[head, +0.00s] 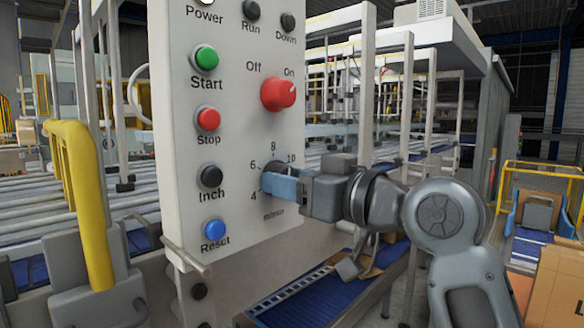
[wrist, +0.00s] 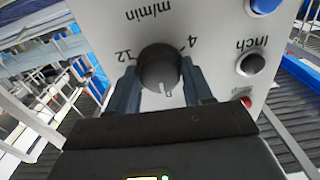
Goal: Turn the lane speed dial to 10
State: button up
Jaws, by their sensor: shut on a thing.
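The lane speed dial (wrist: 159,66) is a dark round knob on the pale control panel (head: 225,130), marked m/min. In the head view it is mostly hidden behind my gripper (head: 272,183); the numbers 4, 6, 8 and 10 show around it. In the wrist view the panel appears upside down, with 4 and 12 visible beside the dial. Its white pointer mark is at the panel's upper side, roughly at 8; the exact reading is hard to tell. My gripper is shut on the dial, one finger on each side.
A red Off/On switch (head: 278,94) sits above the dial. Green Start (head: 206,58), red Stop (head: 208,119), black Inch (head: 210,177) and blue Reset (head: 214,230) buttons line the left. A yellow guard handle (head: 88,200) stands left of the panel.

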jog(key=m+p, duration=0.3)
jog(key=m, duration=0.8)
jog(key=shift+f, duration=0.2)
jog(key=shift+m, duration=0.3)
jog(key=o, duration=1)
jog(key=shift+r, duration=0.15)
jog(key=shift+o, duration=0.2)
jog(key=b+v, duration=0.1)
jog(key=v, duration=0.6)
jog(key=shift+s+d, duration=0.25)
jog(key=shift+d, duration=0.05)
